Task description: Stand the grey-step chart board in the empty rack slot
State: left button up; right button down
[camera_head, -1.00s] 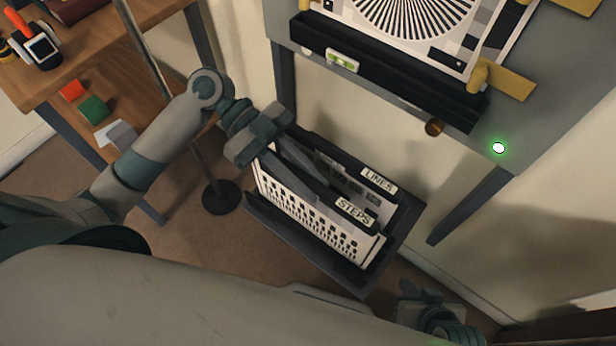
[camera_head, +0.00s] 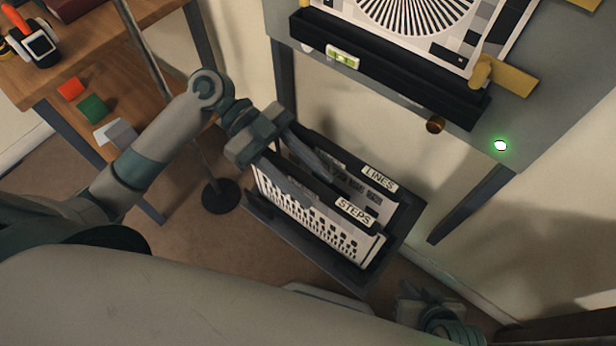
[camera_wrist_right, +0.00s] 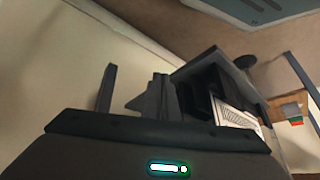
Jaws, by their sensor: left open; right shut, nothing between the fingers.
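The dark rack (camera_head: 262,213) stands low with divider tabs reading STEPS (camera_head: 355,212) and LINES (camera_head: 380,178). A white board with black squares (camera_head: 315,226) stands at the rack's front.
A grey stand with a black ledge (camera_head: 390,75) holds a large chart (camera_head: 400,20) above the rack; a green light (camera_head: 500,146) glows on it. A wooden shelf unit (camera_head: 100,60) is at left. A pole with a round base (camera_head: 221,196) stands left of the rack.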

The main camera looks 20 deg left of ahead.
jog(key=shift+a, duration=0.1)
pick_arm(q)
jog(key=v, duration=1.7)
jog(key=shift+a, duration=0.2)
pick_arm(e)
jog(key=shift+w+a+r+t+y, duration=0.3)
jog(key=shift+w+a+r+t, duration=0.1)
jog(key=shift+a+r, duration=0.25)
jog(key=shift+f, duration=0.1)
pick_arm(q)
jog(key=shift+s, duration=0.1)
